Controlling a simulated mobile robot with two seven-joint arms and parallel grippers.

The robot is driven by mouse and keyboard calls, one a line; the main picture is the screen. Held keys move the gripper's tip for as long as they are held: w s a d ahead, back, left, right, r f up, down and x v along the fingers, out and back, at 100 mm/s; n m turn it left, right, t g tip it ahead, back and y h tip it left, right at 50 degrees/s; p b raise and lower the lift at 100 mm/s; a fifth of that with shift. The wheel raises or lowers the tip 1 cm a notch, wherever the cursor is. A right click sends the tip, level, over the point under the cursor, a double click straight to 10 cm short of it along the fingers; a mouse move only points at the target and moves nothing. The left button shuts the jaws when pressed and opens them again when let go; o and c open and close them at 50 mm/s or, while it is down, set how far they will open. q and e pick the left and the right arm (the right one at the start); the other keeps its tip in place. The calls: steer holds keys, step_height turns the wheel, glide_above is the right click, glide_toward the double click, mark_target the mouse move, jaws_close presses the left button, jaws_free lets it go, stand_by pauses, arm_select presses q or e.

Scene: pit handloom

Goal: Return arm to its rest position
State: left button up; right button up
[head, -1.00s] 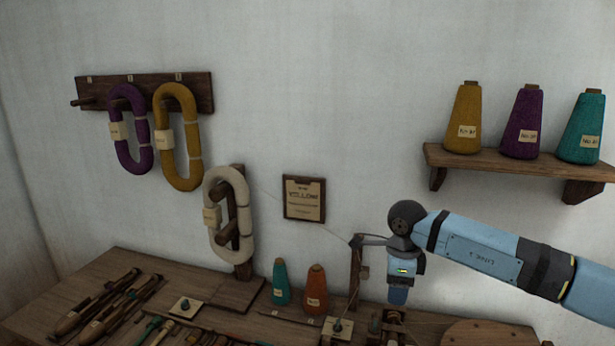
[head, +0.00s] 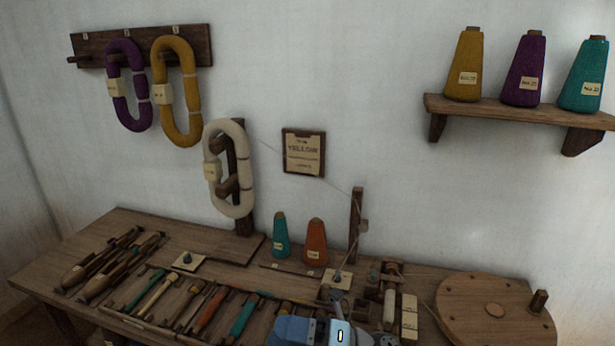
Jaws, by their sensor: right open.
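My right arm shows only in part at the bottom edge, with blue and grey links low in front of the bench. My right gripper (head: 338,294) is open, low over the front of the wooden bench (head: 215,272), near the small bobbin parts. Its fingers are small and partly hidden by the arm, and I see nothing held between them. My left gripper is not in view. A framed card reading "YELLOW" (head: 303,152) is on the wall.
Shuttles (head: 100,262) and several coloured bobbins (head: 243,316) lie on the bench. Teal (head: 281,236) and orange (head: 315,243) cones stand behind them. A round wooden wheel (head: 495,310) is at right. Purple (head: 118,95) and yellow (head: 188,110) skeins hang at left; a shelf (head: 490,108) holds cones.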

steer(key=s+d+f+m+t+h+b, duration=0.1)
steer(key=d+f+m+t+h, duration=0.6)
steer(key=m, duration=0.6)
steer(key=s+d+f+m+t+h+b, duration=0.1)
steer(key=d+f+m+t+h+b, duration=0.25)
steer(key=m+t, duration=0.75)
steer(key=s+d+f+m+g+h, duration=0.6)
steer(key=s+d+f+m+g, duration=0.1)
steer(key=s+d+f+m, duration=0.4)
arm_select(q)
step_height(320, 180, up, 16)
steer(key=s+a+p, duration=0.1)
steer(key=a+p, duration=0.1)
steer(key=p, duration=2.8)
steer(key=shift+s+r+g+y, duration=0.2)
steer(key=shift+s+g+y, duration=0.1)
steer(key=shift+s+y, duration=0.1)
arm_select(e)
step_height(320, 180, up, 16)
steer(key=s+d+g+h, duration=0.1)
steer(key=shift+d+r, duration=0.2)
steer(key=shift+d, duration=0.2)
steer(key=shift+h, duration=0.25)
